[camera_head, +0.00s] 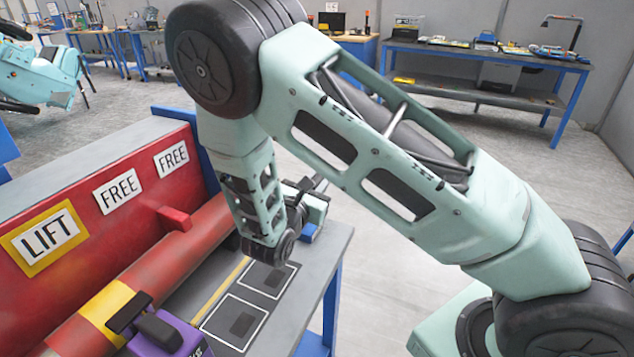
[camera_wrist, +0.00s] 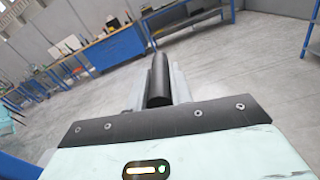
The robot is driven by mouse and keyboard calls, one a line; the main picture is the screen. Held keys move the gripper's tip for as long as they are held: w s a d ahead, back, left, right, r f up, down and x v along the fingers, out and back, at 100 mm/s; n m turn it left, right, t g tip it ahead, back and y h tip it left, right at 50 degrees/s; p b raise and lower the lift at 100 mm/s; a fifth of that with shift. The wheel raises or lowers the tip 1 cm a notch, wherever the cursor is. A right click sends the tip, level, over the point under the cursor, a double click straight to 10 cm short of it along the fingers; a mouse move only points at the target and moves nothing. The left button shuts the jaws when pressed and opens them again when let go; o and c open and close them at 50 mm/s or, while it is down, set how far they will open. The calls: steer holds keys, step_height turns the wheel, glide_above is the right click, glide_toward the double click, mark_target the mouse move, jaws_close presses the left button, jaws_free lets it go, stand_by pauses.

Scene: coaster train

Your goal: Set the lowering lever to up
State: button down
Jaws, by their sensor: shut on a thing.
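My gripper (camera_head: 316,188) is at the far right end of the bench, past the red panel, and mostly hidden behind my arm in the head view. In the wrist view my gripper (camera_wrist: 158,72) is shut on a black cylindrical handle (camera_wrist: 158,88), which lies between its grey fingers. This handle looks like the grip of the lowering lever. Its pivot and base are hidden, so I cannot tell the lever's setting. A small blue part (camera_head: 309,232) shows just below my gripper.
The red panel carries a yellow-framed LIFT sign (camera_head: 46,238) and two FREE signs (camera_head: 118,189). A red tube (camera_head: 185,247) with a yellow band runs before it. A purple block (camera_head: 168,335) with black pads stands in front. The bench top (camera_head: 300,312) has white-outlined squares. Open floor lies beyond.

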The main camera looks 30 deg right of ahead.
steer(key=w+a+n+p, duration=0.2)
steer(key=w+a+n, duration=0.1)
steer(key=w+a, duration=0.1)
steer(key=shift+w+r, duration=0.4)
steer(key=shift+w, duration=0.5)
steer(key=c, duration=1.3)
jaws_free()
steer(key=shift+o, duration=0.2)
steer(key=shift+a, duration=0.1)
steer(key=b+v, duration=0.2)
steer(key=v, duration=0.9)
steer(key=shift+s+a+b, duration=0.25)
steer(key=shift+a+b, duration=0.05)
